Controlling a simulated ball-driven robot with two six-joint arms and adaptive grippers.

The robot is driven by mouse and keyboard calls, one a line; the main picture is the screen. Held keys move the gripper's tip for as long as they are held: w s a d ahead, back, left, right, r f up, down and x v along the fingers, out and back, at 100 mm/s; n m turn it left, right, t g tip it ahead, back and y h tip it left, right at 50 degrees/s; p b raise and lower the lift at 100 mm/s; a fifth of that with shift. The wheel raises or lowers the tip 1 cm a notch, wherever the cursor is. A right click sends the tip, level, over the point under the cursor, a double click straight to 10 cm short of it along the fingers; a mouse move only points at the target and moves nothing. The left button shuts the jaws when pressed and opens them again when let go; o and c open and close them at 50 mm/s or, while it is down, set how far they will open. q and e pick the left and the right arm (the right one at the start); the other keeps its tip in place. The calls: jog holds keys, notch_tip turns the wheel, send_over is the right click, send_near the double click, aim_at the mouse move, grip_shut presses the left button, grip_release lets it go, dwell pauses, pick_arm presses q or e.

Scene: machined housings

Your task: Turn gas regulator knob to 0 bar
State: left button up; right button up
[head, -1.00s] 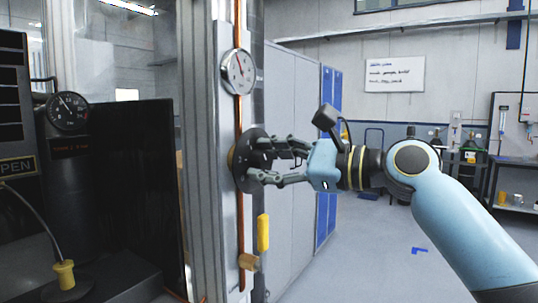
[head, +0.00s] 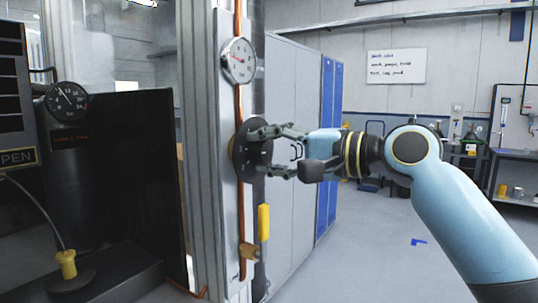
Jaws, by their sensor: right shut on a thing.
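The gas regulator knob (head: 241,152) is a black round disc on the side of a metal upright. My right gripper (head: 262,152) reaches it from the right and is shut on it, with one finger above the other. The wrist's dark box now sits low at the front. A round white pressure gauge (head: 239,60) with a red needle is mounted above the knob on a copper pipe; its numbers are too small to read. My left gripper is not in view.
A yellow handle (head: 263,222) and a brass fitting (head: 249,251) sit below the knob. A dark machine with a black dial (head: 67,102) stands at left. Grey and blue lockers (head: 295,130) stand behind the gripper.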

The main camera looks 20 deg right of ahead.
jog(key=n, duration=0.1)
jog(key=n+b, duration=0.1)
jog(key=n, duration=0.1)
jog(key=shift+f, duration=0.25)
jog(key=shift+n+h+b, duration=0.4)
jog(key=shift+n+b, duration=0.65)
jog(key=shift+n, duration=0.95)
jog(key=o, duration=1.1)
jog(key=shift+o, duration=0.2)
jog(key=shift+s+r, duration=0.1)
jog(key=f+v, duration=0.1)
jog(key=v, duration=1)
jog(key=shift+s+d+r, duration=0.2)
jog(key=shift+s, duration=0.15)
